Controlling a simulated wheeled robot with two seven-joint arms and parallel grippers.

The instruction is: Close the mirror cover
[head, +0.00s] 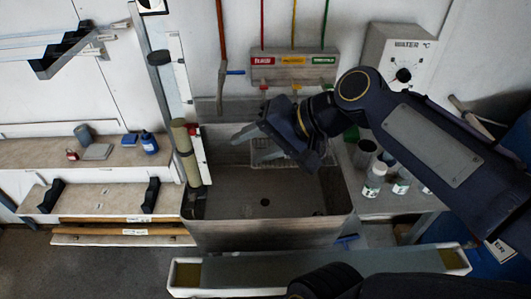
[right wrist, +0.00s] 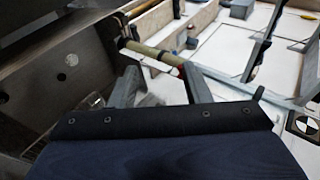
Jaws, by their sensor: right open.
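A narrow, pale upright panel (head: 160,60) with a black knob (head: 159,57) stands at the left rear of the sink; it looks like the mirror cover, standing raised, though I cannot be sure. In the right wrist view a grey bar frame (right wrist: 225,85) with a black handle seems to be the same part. A tan cylinder (head: 184,150) stands at its foot and also shows in the wrist view (right wrist: 152,56). My right gripper (head: 248,143) is open and empty over the sink, right of the panel and apart from it. My left gripper is out of view.
The metal sink (head: 220,235) lies below my right gripper. A shelf (head: 105,155) with a blue bottle (head: 149,142) and small items is at left. White-labelled bottles (head: 375,180) stand at right. A long trough (head: 185,273) lies in front. Coloured hoses hang behind the sink.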

